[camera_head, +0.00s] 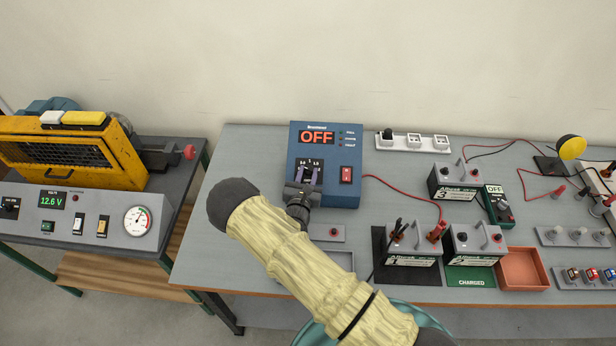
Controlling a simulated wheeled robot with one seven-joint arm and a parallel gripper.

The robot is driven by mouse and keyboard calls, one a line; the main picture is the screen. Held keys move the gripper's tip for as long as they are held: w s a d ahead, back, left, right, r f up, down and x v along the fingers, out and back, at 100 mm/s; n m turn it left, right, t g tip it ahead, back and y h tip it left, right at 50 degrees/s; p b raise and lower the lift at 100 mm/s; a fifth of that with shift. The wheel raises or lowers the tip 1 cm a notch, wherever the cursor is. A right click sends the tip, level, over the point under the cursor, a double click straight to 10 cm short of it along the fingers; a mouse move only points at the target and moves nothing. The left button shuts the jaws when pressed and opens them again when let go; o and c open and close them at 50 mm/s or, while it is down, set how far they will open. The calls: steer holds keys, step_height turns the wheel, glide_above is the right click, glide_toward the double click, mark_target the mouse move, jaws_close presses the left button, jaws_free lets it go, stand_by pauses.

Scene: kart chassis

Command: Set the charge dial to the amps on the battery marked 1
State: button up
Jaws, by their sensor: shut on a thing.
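The blue charger (344,134) stands upright on the bench, and its red display reads OFF. My gripper (309,174) is in front of the charger's lower left panel, with its fingers shut on the dial there. The dial is mostly hidden by the fingers, so its pointer cannot be read. Small scale numbers show just above it. One battery (411,262) is on a black mat with a red and a black clamp at its top. Another battery (474,261) is on a green mat marked CHARGED. A third battery (455,195) stands behind. Their label print is too small to read.
A red rocker switch (347,175) is right of the dial. A red lead (402,190) runs from the charger toward the battery on the black mat. A tester reading OFF (497,205) stands by the rear battery. An orange tray (522,268) is at right. A yellow machine (120,150) is on the left bench.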

steer(key=m+h+b, duration=0.1)
steer(key=m+h, duration=0.1)
steer(key=a+m+g+h+b, duration=0.1)
steer(key=m+h+b, duration=0.1)
steer(key=shift+w+f+g+b, duration=0.15)
steer(key=shift+f+g+b, duration=0.05)
steer(key=shift+g+b, duration=0.1)
steer(key=m+g+h+b, duration=0.2)
steer(key=m, duration=0.1)
steer(key=m+g+h+b, duration=0.2)
steer(key=m+b, duration=0.1)
steer(key=shift+w+a+r, duration=0.1)
steer(key=shift+w+a, duration=0.1)
steer(key=m+g+h+b, duration=0.1)
steer(key=m+g+b, duration=0.1)
steer(key=m+g, duration=0.1)
steer(key=shift+w+a+r+h+b, duration=0.1)
steer(key=shift+w+h+b, duration=0.05)
steer(key=shift+h+b, duration=0.25)
steer(key=shift+w+r+m+g+b, duration=0.2)
steer(key=shift+m+g+b, duration=0.35)
steer(key=shift+m+g, duration=0.5)
steer(key=shift+w+r+m+g+b, duration=0.15)
steer(key=shift+m+g+b, duration=0.4)
steer(key=shift+m+g, duration=0.45)
steer(key=shift+s+h, duration=0.1)
steer(key=shift+h, duration=0.2)
steer(key=o, duration=1)
steer(key=shift+c, duration=0.2)
steer(key=shift+a, duration=0.1)
